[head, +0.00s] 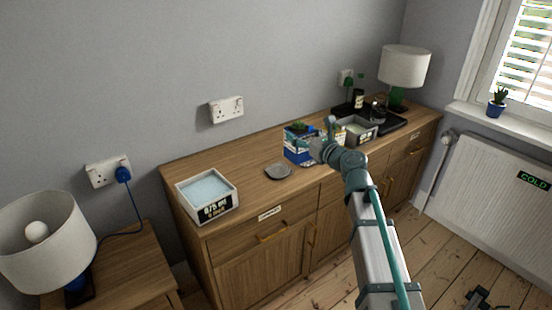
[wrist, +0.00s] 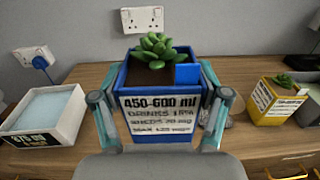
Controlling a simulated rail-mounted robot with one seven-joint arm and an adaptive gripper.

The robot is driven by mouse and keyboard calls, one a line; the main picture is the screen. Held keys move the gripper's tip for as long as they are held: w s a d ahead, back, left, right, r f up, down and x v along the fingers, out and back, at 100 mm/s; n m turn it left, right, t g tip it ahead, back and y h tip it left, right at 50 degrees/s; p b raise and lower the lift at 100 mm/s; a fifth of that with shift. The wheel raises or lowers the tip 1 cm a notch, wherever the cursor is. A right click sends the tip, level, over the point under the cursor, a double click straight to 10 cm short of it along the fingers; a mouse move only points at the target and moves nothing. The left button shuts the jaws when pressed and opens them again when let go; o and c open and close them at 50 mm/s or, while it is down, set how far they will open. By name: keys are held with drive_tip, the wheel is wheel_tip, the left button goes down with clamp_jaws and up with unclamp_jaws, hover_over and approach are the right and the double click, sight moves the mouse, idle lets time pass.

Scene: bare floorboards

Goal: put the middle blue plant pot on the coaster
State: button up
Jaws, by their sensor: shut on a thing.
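The blue plant pot (wrist: 117,92) is a square box with a green succulent, dark soil and a white printed label. It fills the middle of the wrist view and also shows in the head view (head: 290,149), just left of my arm's end. My gripper (wrist: 160,112) is shut on it, one finger at each side; the gripper also shows in the head view (head: 317,149). The pot looks upright; I cannot tell whether its base touches the sideboard. The grey coaster (head: 278,171) lies on the sideboard to the left of the pot and is bare.
A white box with a pale blue top (head: 207,193) stands left of the coaster. A yellow plant pot (wrist: 267,101) stands to the right, near a grey tray (head: 371,136) and a white lamp (head: 404,67). Another blue pot (head: 496,110) is on the windowsill. The sideboard's back left is clear.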

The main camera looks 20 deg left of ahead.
drive_tip(key=shift+w+a+f+b, duration=0.2)
drive_tip(key=shift+w+a+f, duration=0.8)
drive_tip(key=shift+a+f, duration=0.75)
drive_tip(key=shift+w+a+f+b, duration=0.15)
drive_tip(key=shift+w+a+f, duration=1.05)
drive_tip(key=shift+f, duration=0.9)
drive_tip(key=shift+w+a+f+b, duration=0.2)
drive_tip(key=shift+w+a+f, duration=0.65)
drive_tip(key=shift+a+f, duration=1)
drive_tip(key=shift+d+f, duration=0.15)
drive_tip(key=shift+f, duration=0.05)
drive_tip(key=shift+f, duration=0.15)
drive_tip(key=o, duration=1.5)
drive_tip(key=shift+o, duration=0.2)
drive_tip(key=shift+r, duration=0.2)
